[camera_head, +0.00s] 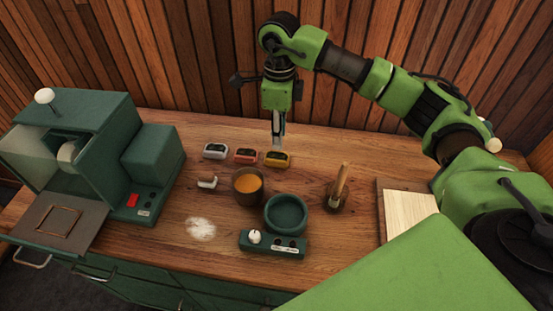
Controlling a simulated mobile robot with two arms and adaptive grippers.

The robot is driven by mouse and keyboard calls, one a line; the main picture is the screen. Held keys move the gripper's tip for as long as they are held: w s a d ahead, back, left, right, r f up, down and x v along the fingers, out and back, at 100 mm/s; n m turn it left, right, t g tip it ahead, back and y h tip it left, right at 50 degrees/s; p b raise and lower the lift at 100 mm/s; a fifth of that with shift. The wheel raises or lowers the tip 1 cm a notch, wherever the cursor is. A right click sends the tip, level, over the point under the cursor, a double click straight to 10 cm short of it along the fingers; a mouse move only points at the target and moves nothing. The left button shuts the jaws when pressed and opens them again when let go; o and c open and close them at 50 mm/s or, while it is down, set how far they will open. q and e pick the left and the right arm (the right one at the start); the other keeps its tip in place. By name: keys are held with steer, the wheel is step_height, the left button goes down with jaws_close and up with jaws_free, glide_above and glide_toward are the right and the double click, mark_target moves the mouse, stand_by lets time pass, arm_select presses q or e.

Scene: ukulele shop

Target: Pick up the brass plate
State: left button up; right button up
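I cannot make out a brass plate for certain. A thin brass-coloured square outline (60,221) lies on the flat grey tray of the green machine at the left; I cannot tell whether it is a plate or a marked frame. My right gripper (278,139) points straight down at the back of the wooden bench, just behind or above a small yellow device (278,159). Its fingers look narrow from this side, so I cannot tell whether they are open or shut, or hold anything. My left gripper is out of view.
The green machine (85,150) fills the bench's left. White (215,151) and red (246,155) devices stand beside the yellow one. A brown cup (248,195), green bowl device (286,214), upright wooden-handled tool (341,187) and pale board (408,211) lie nearer. Slatted wall (190,60) stands behind.

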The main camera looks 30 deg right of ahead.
glide_above(278, 160)
steer(key=f, duration=0.3)
steer(key=f+p, duration=0.1)
steer(key=shift+s+a+f, duration=0.1)
steer(key=shift+s+f, duration=0.25)
steer(key=shift+s, duration=0.05)
steer(key=f+p, duration=0.1)
steer(key=f, duration=0.2)
steer(key=f+p, duration=0.1)
steer(key=shift+w+f+p, duration=0.3)
steer(key=shift+f+p, duration=0.05)
steer(key=shift+f, duration=0.35)
jaws_close()
